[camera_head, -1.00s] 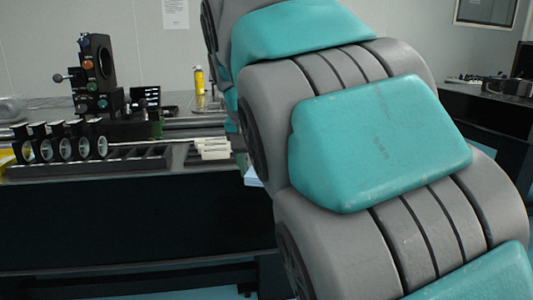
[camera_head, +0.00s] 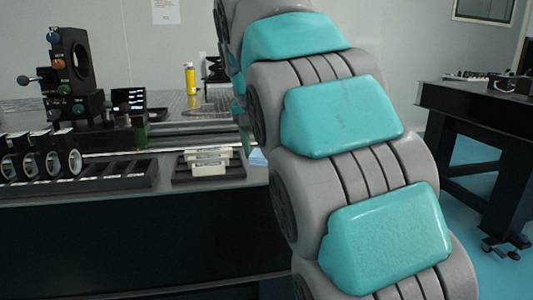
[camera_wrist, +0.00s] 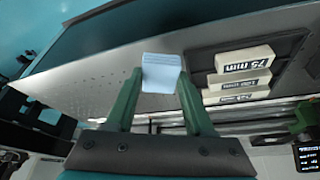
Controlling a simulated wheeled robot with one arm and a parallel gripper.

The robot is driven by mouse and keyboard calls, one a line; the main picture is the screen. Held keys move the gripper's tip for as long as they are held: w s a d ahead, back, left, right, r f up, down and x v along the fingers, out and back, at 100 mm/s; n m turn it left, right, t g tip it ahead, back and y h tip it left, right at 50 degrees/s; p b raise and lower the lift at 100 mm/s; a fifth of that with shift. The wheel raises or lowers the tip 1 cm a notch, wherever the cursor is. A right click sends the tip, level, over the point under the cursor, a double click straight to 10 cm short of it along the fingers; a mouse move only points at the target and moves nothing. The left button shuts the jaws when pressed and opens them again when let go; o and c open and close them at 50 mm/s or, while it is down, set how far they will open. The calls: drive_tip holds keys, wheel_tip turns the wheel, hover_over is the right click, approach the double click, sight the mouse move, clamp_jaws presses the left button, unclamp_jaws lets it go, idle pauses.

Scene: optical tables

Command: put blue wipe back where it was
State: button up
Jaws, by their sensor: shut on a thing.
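The blue wipe (camera_wrist: 162,76) is a pale blue folded stack between the green fingers of my gripper (camera_wrist: 160,88) in the wrist view. My gripper is shut on it. The wipe is over or near the perforated optical table top (camera_wrist: 105,82), beside the black tray; I cannot tell whether it touches the table. In the head view a small pale blue part of the wipe (camera_head: 257,157) shows at the left side of my arm, near the table's front edge. My arm hides the fingers there.
White labelled boxes (camera_head: 207,161) lie in a black tray just left of the wipe in the head view. Round lens mounts (camera_head: 40,163) stand further left. A yellow bottle (camera_head: 190,78) is behind. Another dark table (camera_head: 470,100) stands at the right.

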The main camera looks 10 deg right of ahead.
drive_tip(key=w+d, duration=0.1)
drive_tip(key=w, duration=0.1)
drive_tip(key=w+d, duration=0.2)
drive_tip(key=w, duration=0.1)
drive_tip(key=shift+w+f+p, duration=0.25)
drive_tip(key=shift+w+p, duration=0.05)
drive_tip(key=shift+w, duration=0.05)
drive_tip(key=shift+w+d+f, duration=0.2)
drive_tip(key=shift+w+d, duration=0.05)
drive_tip(key=shift+w, duration=0.25)
drive_tip(key=shift+f, duration=1.7)
drive_tip(key=shift+f, duration=0.15)
drive_tip(key=o, duration=1.2)
drive_tip(key=p+v, duration=0.2)
drive_tip(key=v, duration=0.9)
drive_tip(key=shift+s+r+p, duration=0.1)
drive_tip(key=shift+r+p, duration=0.25)
drive_tip(key=shift+r, duration=0.05)
drive_tip(key=shift+s+r, duration=0.2)
drive_tip(key=shift+r, duration=0.05)
